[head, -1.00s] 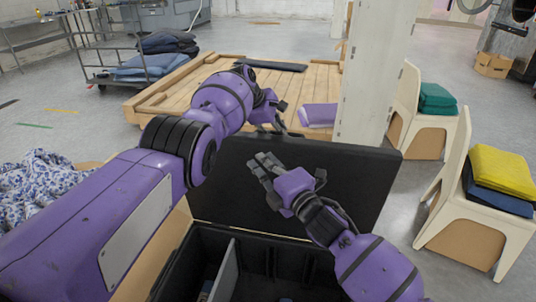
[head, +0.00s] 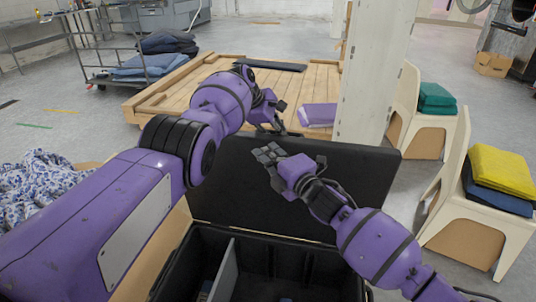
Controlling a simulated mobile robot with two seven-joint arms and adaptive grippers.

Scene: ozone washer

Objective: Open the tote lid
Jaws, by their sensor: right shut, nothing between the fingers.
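The black tote (head: 318,262) stands in front of me with its inside showing and a grey divider (head: 224,270) in it. Its black lid (head: 345,195) stands raised at the far side, leaning back. My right gripper (head: 266,153) is shut and empty, in front of the lid near its upper edge; I cannot tell whether it touches the lid. My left gripper (head: 278,122) is at the lid's top edge, partly hidden behind my own wrist and the lid, so its fingers are unclear.
A wooden pallet (head: 165,100) lies behind the tote, beside a white post (head: 375,70). Chairs with folded cloths, yellow (head: 503,175) and green (head: 437,98), stand at the right. Patterned cloth (head: 40,185) lies at the left. A cart (head: 110,65) stands further back.

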